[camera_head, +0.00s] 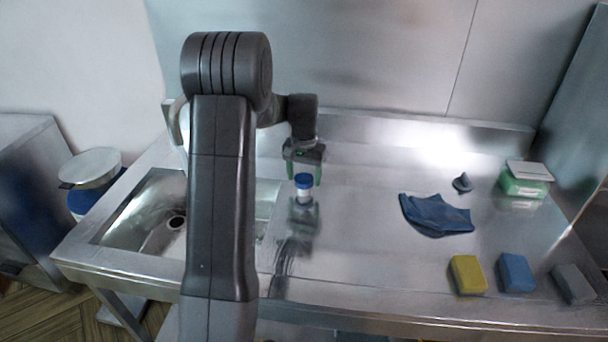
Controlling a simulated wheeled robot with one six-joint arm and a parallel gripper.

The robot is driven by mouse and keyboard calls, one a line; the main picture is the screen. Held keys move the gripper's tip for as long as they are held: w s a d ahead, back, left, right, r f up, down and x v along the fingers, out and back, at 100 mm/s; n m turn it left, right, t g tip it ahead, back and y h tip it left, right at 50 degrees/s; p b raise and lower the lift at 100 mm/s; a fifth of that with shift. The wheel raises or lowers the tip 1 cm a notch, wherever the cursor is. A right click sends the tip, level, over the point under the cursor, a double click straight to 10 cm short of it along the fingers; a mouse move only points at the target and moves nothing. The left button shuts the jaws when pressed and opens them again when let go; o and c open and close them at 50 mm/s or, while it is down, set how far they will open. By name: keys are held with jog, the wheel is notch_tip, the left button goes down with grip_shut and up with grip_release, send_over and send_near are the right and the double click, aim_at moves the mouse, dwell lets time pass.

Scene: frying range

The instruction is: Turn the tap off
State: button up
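The tap (177,122) stands at the back of the sink (135,215). Only part of its curved spout shows to the left of my arm; its handle is hidden, and I cannot tell whether water runs. My gripper (304,178) is to the right of the sink, pointing down over the steel counter. Its green fingers are apart, with a small white jar with a blue lid (304,184) between them in the picture. Gaps show on both sides of the jar, and I cannot tell whether it is in front of the fingers.
A blue cloth (436,214), a small grey cone-like thing (462,183) and a green tub (524,182) lie to the right. Yellow (468,275), blue (516,272) and grey (572,284) blocks line the front. A lidded blue bin (82,203) stands left of the counter.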

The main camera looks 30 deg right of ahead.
jog(key=c, duration=0.7)
jog(key=m, duration=0.4)
jog(key=shift+m, duration=2.1)
jog(key=o, duration=1)
jog(key=shift+c, duration=0.2)
